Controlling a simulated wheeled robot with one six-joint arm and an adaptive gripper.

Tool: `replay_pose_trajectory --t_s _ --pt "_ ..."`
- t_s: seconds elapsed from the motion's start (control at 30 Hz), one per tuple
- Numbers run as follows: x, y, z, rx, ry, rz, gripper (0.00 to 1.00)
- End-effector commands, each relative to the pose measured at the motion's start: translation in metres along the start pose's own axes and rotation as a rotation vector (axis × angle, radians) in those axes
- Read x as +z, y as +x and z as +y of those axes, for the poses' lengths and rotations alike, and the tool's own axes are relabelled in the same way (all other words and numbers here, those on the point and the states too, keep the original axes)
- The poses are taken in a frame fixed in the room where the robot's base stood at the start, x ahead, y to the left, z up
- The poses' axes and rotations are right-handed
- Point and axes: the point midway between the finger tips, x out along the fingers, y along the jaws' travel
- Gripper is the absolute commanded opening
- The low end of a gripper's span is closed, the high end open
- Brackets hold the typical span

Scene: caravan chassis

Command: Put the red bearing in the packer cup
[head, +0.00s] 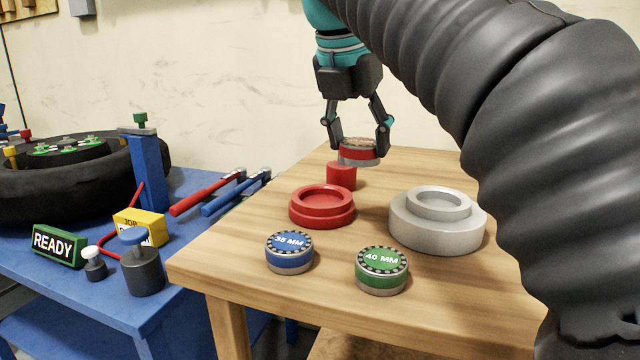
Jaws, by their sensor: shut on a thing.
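My gripper (358,148) hangs over the back of the wooden table, fingers pointing down. It is shut on the red bearing (357,155), a short disc with a red band and a grey lower edge, held about level. The bearing is above and slightly right of a short red post (341,177); I cannot tell the gap between them. A red round dish (322,200) with a shallow recess sits in front of the post. A grey stepped round cup (437,222) with a recessed top stands to the right. Neither is labelled as the packer cup; both recesses look empty.
A blue 35 MM bearing (289,252) and a green 40 MM bearing (381,270) stand at the table's front. The table's right front is bare.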

Motion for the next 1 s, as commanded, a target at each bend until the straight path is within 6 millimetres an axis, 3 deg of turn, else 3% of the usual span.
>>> replay_pose_trajectory --t_s 0.2,0.37,0.53,0.77,1.0 --pt "-0.01 0.023 0.042 -0.001 -0.003 0.0 0.1" --pt "-0.013 0.033 0.059 -0.001 0.0 0.0 0.1" --pt "-0.017 0.042 0.064 -0.001 0.002 -0.001 0.1" --pt "-0.028 0.07 0.063 0.0 0.002 -0.001 0.1" --pt "-0.029 0.073 0.063 0.0 0.003 -0.001 0.1"
